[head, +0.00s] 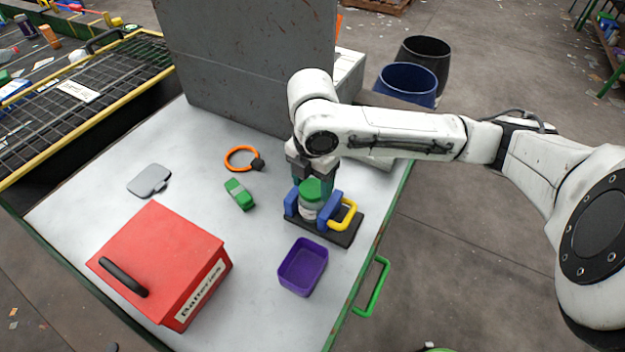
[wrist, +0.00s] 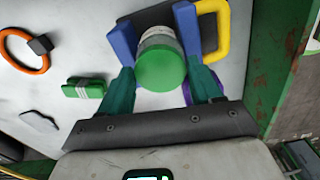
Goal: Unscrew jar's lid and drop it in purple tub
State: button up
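The jar (head: 307,213) stands upright between the blue jaws of a clamp (head: 334,207) with a yellow handle and dark base. Its round green lid (head: 311,189) is on top; the lid also shows in the wrist view (wrist: 161,71). My gripper (head: 313,176) points down over the jar. In the wrist view its teal fingers (wrist: 161,76) are spread, one on each side of the lid, with a visible gap at the left; contact at the right is unclear. The purple tub (head: 302,268) stands in front of the clamp, and looks empty.
A red batteries box (head: 160,255) stands at the front left. A green-and-white object (head: 239,194), an orange ring (head: 241,157) and a grey flat piece (head: 149,180) lie left of the clamp. A grey panel (head: 245,65) rises behind. The table between them is clear.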

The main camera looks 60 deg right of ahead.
jog(key=c, duration=0.6)
jog(key=shift+f, duration=0.15)
dwell(0.3)
jog(key=n+b, duration=0.2)
jog(key=n, duration=0.2)
jog(key=shift+f, duration=0.15)
jog(key=shift+s+n, duration=0.1)
jog(key=shift+n, duration=0.8)
jog(key=shift+b, duration=0.3)
jog(key=n+b, duration=0.1)
jog(key=n, duration=0.3)
jog(key=o, duration=1.1)
